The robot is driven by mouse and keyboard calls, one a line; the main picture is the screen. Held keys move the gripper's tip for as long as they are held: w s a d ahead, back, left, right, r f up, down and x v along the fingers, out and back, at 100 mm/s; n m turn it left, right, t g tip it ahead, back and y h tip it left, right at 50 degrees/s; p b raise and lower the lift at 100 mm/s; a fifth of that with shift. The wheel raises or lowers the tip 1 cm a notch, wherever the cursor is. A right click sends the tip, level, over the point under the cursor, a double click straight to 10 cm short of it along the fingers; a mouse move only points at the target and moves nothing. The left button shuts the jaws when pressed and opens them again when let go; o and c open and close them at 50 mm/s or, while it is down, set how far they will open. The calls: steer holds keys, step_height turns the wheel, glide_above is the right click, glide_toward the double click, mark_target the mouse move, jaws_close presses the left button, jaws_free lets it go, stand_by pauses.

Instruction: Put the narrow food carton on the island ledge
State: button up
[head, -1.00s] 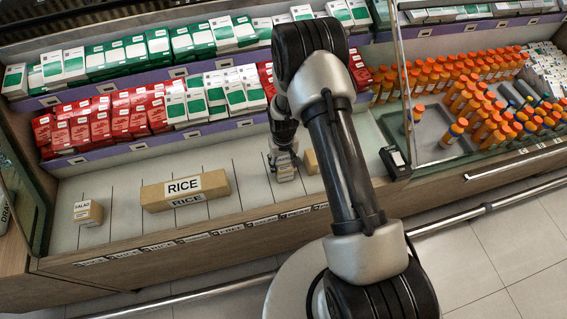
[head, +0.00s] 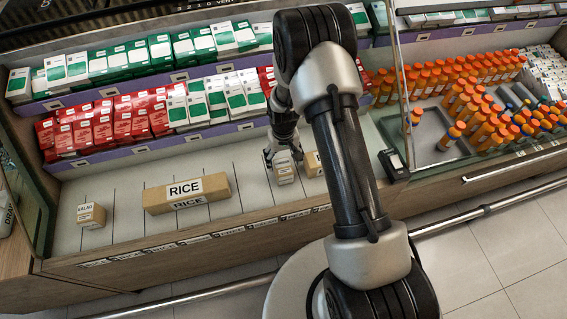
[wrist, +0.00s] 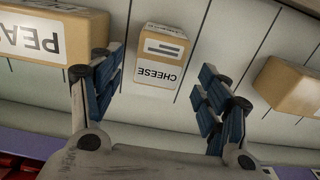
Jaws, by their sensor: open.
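A small tan carton labelled CHEESE (head: 285,174) stands on the pale lower shelf (head: 120,185); it also shows in the wrist view (wrist: 160,56). My gripper (head: 283,156) is open beside the top of it. In the wrist view the blue-padded fingers of my gripper (wrist: 158,75) are spread wide, with the CHEESE carton beyond the gap and nothing held. A long tan RICE carton (head: 207,193) lies to the left, and a small SALAD carton (head: 91,215) stands farther left. I cannot make out which surface is the island ledge.
A tan carton (head: 313,164) stands close right of the CHEESE one; the wrist view shows a PEA-labelled carton (wrist: 40,38). Red boxes (head: 100,123) and green-and-white boxes (head: 120,58) fill the tiers behind. Orange bottles (head: 460,95) stand right.

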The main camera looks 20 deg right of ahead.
steer(key=s+r+t+p, duration=0.1)
steer(key=s+r, duration=0.2)
steer(key=r, duration=1.3)
steer(key=s+r+t+p, duration=0.1)
steer(key=s+r, duration=0.2)
steer(key=r, duration=1.2)
steer(key=s+r+t, duration=0.1)
steer(key=s+r, duration=0.4)
steer(key=s, duration=0.5)
steer(key=s+r+t, duration=0.1)
steer(key=s+r, duration=0.4)
steer(key=s, duration=0.5)
steer(key=shift+r+t, duration=0.3)
steer(key=shift+r, duration=0.05)
